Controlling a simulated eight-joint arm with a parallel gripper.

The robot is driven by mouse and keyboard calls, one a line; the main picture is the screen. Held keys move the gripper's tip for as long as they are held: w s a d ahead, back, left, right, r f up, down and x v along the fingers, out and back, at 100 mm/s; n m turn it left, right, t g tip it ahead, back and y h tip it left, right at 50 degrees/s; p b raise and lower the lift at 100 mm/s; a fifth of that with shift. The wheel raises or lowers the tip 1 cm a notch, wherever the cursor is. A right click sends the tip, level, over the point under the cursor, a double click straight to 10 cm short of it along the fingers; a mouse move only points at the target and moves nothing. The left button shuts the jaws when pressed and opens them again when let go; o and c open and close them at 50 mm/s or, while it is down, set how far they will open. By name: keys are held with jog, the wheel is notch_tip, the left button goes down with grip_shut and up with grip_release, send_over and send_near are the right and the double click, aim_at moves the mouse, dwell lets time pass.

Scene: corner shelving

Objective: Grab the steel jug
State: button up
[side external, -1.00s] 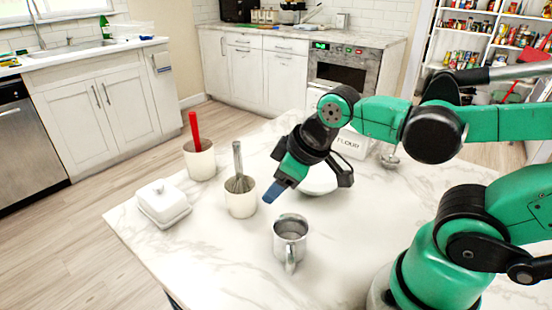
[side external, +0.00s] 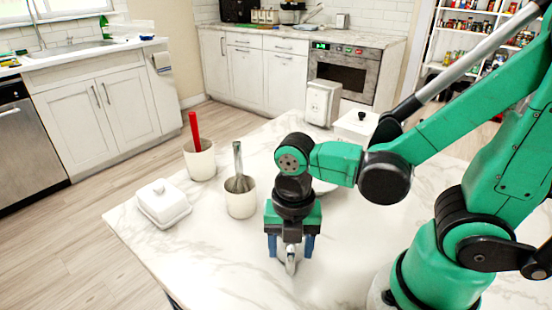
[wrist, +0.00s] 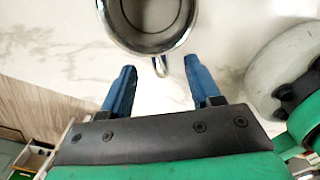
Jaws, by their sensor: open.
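The steel jug shows in the wrist view (wrist: 184,38) at the top, with its open round mouth partly cut off by the frame edge. Its handle (wrist: 161,66) points down toward my gripper. My gripper (wrist: 160,70) is open, with its blue fingers on either side of the handle in the picture. The depth between fingers and handle is hard to tell. In the side view my gripper (side external: 291,246) points down over the jug, and the jug's handle (side external: 291,264) shows between the fingers. Most of the jug's body is hidden there.
A crock with a whisk (side external: 240,203) stands left of my gripper. A crock with a red utensil (side external: 200,164) and a white butter dish (side external: 164,206) are farther left. White canisters (side external: 322,103) stand at the back. The front of the marble table (side external: 215,262) is clear.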

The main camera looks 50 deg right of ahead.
jog(key=shift+f, duration=1.9)
grip_shut()
